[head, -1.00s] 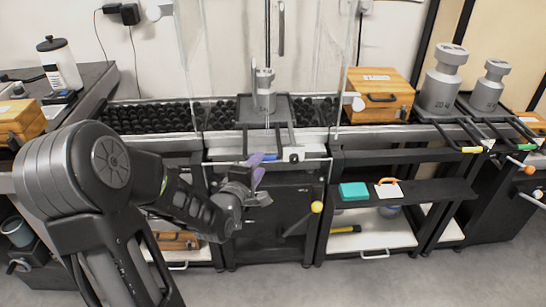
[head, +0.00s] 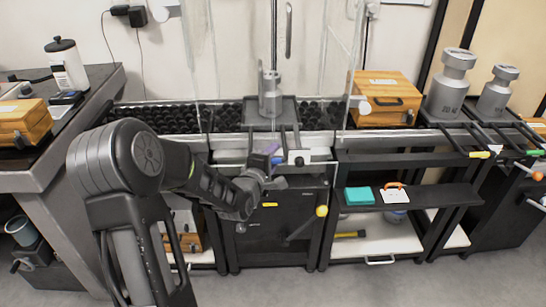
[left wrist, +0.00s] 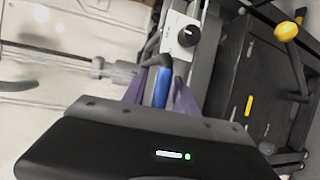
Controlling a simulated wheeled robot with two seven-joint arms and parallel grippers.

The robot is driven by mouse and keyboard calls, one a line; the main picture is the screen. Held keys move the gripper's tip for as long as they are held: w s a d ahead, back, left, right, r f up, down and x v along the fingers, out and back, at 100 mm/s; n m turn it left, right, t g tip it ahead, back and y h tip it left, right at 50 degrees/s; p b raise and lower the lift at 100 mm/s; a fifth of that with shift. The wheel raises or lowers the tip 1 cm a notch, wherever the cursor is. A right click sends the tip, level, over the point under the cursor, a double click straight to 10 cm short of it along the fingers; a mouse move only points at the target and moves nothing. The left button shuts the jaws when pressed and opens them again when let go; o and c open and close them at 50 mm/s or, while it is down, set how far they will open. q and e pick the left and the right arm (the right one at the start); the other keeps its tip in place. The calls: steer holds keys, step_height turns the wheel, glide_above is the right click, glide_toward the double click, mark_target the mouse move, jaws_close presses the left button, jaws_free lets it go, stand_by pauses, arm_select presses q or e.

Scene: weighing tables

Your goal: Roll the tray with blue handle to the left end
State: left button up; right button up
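The tray (head: 250,117) sits on a bed of black rollers in the middle of the head view, with a grey metal weight (head: 270,97) standing upright on it. Two dark bars reach forward from the tray. The blue handle (left wrist: 161,90) is at the end of one bar, seen in the left wrist view. My left gripper (head: 269,156) is at this handle; in the left wrist view its purple fingers (left wrist: 161,82) stand on either side of the blue part, with gaps visible, so it looks open. My right gripper is in neither view.
Black rollers (head: 160,117) run left of the tray, clear on top. Clear panels flank the tray. A white box with a black knob (head: 299,157) is close to the right of my gripper. A wooden case (head: 384,100) and two large weights (head: 449,85) stand at the right.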

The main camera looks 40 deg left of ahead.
arm_select(q)
steer(key=shift+c, duration=0.4)
jaws_close()
stand_by(0.9)
